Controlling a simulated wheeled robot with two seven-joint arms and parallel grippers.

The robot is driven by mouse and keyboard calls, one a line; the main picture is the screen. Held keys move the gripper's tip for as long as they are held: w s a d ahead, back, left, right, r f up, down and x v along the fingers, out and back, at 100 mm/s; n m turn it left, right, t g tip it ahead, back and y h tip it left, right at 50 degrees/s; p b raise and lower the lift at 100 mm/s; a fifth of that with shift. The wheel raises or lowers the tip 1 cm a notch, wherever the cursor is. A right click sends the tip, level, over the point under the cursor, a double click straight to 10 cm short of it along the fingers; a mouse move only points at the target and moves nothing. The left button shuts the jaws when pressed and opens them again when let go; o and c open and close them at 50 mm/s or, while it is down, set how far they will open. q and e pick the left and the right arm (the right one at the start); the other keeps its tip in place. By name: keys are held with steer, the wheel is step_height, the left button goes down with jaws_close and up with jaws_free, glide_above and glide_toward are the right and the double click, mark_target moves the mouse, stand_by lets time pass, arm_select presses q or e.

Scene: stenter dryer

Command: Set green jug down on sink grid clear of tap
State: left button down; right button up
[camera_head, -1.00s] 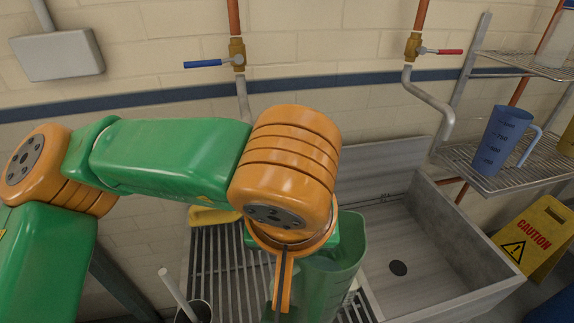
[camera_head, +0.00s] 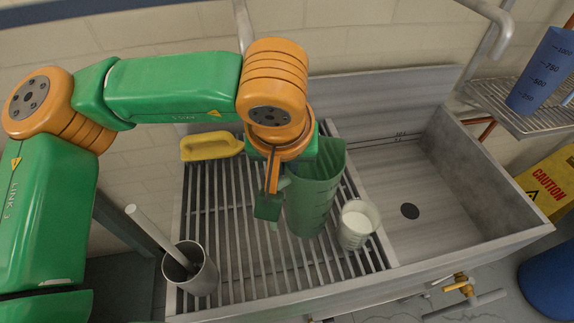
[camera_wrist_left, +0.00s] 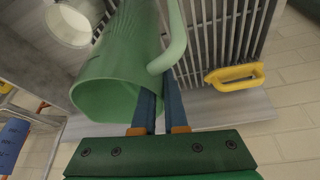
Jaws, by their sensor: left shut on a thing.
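The green jug (camera_head: 318,190) is translucent and stands roughly upright over the sink grid (camera_head: 225,255), left of the basin. My left gripper (camera_head: 267,207) is at the jug's left side, shut on its handle. In the left wrist view the jug (camera_wrist_left: 105,85) has its open mouth toward the camera, with the handle (camera_wrist_left: 177,40) beside the blue fingers (camera_wrist_left: 147,108). I cannot tell whether the jug's base touches the bars. A grey tap pipe (camera_head: 243,22) comes down at the back, behind my arm, apart from the jug. My right gripper is out of view.
A white-filled beaker (camera_head: 357,225) stands close to the jug's right on the grid. A metal cup with a rod (camera_head: 195,272) is at front left, a yellow handled object (camera_head: 210,147) at back left. The basin (camera_head: 420,185) is empty. Bare bars lie left of the jug.

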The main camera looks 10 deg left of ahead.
arm_select(q)
steer(key=shift+f, duration=0.15)
steer(key=c, duration=1)
jaws_free()
steer(key=shift+o, duration=0.2)
steer(key=v, duration=1.2)
steer(key=shift+r, duration=0.25)
